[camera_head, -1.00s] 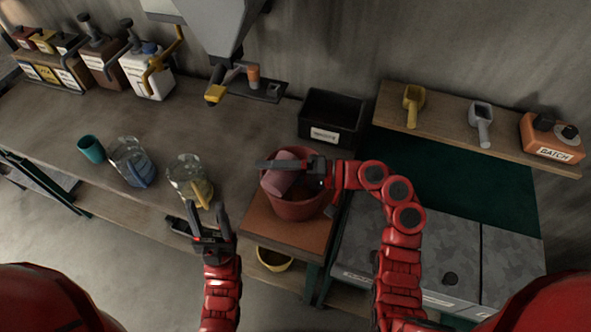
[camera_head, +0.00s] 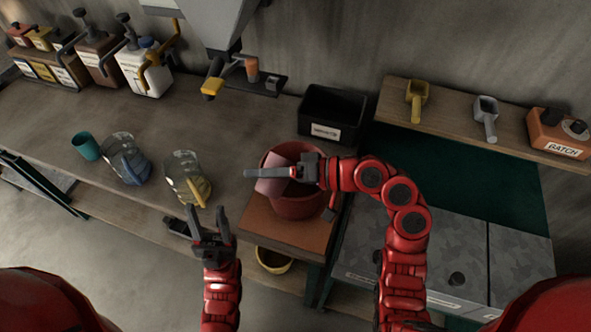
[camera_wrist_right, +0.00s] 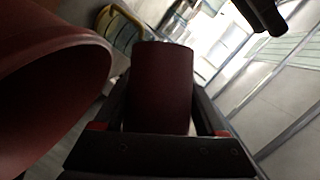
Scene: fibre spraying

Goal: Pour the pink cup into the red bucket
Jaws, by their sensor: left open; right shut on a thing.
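The pink cup (camera_head: 270,187) is between the fingers of my right gripper (camera_head: 262,173), which is shut on it. The cup is tilted at the left part of the red bucket's mouth. The red bucket (camera_head: 298,207) stands on a brown board, partly covered by the cup and gripper. In the right wrist view the cup (camera_wrist_right: 160,85) looks dark red between the fingers, with the bucket (camera_wrist_right: 45,95) close on the left. The cup's contents cannot be seen. My left gripper (camera_head: 207,212) is open and empty, in front of the bench edge.
Two clear jugs, one with a blue handle (camera_head: 128,165) and one with a yellow handle (camera_head: 190,182), and a teal cup (camera_head: 86,147) stand left on the bench. A black bin (camera_head: 331,115) is behind the bucket. A yellow bowl (camera_head: 272,263) sits below.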

